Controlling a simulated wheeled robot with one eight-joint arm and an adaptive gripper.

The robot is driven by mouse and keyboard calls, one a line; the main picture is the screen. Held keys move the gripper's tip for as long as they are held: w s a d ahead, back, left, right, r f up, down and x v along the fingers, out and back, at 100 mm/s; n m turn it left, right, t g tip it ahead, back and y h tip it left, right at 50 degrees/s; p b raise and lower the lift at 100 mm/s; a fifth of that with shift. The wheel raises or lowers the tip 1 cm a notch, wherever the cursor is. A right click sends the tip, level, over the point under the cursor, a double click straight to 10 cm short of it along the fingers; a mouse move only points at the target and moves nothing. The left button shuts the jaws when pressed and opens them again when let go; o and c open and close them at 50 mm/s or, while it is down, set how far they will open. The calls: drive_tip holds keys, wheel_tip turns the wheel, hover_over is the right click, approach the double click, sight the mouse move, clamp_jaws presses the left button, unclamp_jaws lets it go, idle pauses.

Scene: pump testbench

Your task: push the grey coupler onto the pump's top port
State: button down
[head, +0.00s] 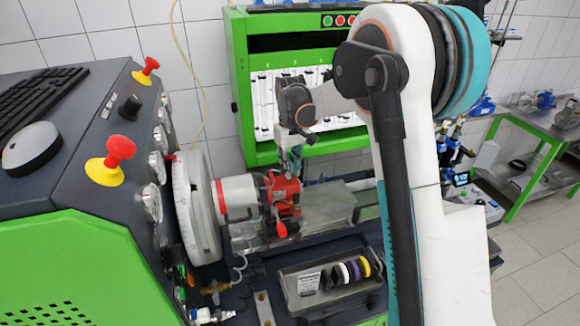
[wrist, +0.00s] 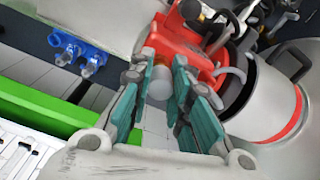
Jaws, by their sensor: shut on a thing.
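The red pump (head: 284,191) is mounted on the bench, joined to a silver cylindrical body (head: 238,195) on its left. In the wrist view the red pump body (wrist: 190,45) is just beyond the fingertips. My gripper (head: 290,160) is above the pump's top, pointing down. In the wrist view my gripper (wrist: 163,88) has its teal fingers on either side of the small grey coupler (wrist: 160,84), shut on it. The coupler lies close to the red body. The top port is hidden, and I cannot tell whether the coupler touches it.
A tray (head: 312,304) with several coloured rings stands in front of the pump. The test console (head: 85,170) with red knobs is at left. A green cabinet (head: 240,75) stands behind. Blue fittings (wrist: 77,46) show in the wrist view.

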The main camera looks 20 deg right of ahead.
drive_tip(key=c, duration=1)
unclamp_jaws()
drive_tip(key=shift+r, duration=0.2)
drive_tip(key=shift+r+p, duration=1.9)
drive_tip(key=shift+r, duration=1.7)
drive_tip(key=shift+s, duration=0.1)
